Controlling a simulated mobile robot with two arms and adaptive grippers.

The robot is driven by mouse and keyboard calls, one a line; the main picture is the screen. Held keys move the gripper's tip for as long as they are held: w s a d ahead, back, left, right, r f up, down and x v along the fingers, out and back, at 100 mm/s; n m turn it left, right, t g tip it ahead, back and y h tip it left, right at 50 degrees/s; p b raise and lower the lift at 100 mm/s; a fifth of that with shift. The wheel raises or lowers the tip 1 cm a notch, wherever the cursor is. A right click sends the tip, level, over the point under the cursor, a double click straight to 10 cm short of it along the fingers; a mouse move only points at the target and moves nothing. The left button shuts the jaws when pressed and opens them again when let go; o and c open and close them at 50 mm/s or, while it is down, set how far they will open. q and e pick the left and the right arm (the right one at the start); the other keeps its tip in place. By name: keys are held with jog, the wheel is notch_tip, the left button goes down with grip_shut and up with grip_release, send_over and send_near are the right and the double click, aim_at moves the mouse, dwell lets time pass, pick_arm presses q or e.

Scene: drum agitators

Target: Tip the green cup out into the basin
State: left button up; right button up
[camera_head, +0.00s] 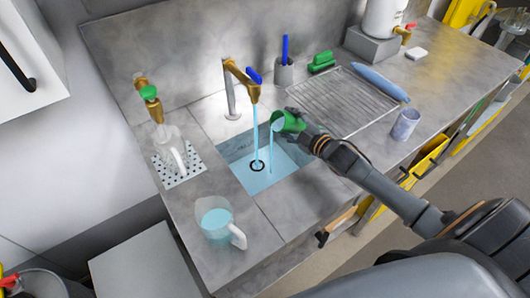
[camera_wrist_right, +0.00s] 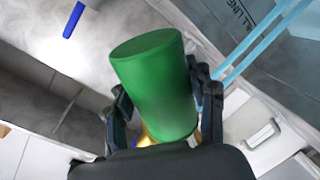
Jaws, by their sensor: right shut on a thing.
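The green cup (camera_head: 288,124) is tilted over the basin (camera_head: 240,152), its mouth to the left, and a thin stream of blue liquid falls from it into the basin. My right gripper (camera_head: 312,137) is shut on the cup. In the right wrist view the cup (camera_wrist_right: 155,85) sits between both fingers of the right gripper (camera_wrist_right: 165,118), its closed base showing. The basin holds some bluish water around a dark drain. My left gripper is not in view.
A brass tap (camera_head: 240,75) runs water into the basin, just left of the cup. A pitcher of blue liquid (camera_head: 217,224) stands on the front counter.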

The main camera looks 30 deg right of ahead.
jog(key=shift+f+n+b, duration=0.2)
jog(key=shift+n+b, duration=0.15)
jog(key=shift+n, duration=0.15)
dwell(0.8)
jog(key=shift+f+n+h+b, duration=0.4)
jog(key=shift+f+n+b, duration=0.3)
jog(key=shift+f+b, duration=0.5)
dwell(0.7)
jog(key=shift+a+f+n+h, duration=0.15)
jog(key=shift+a+n+h, duration=0.15)
jog(key=shift+a+n, duration=0.45)
dwell(1.0)
jog(key=shift+a+f+n+h, duration=0.2)
jog(key=shift+f+n+h, duration=0.15)
jog(key=shift+n, duration=0.3)
dwell(0.9)
jog(key=shift+r, duration=0.1)
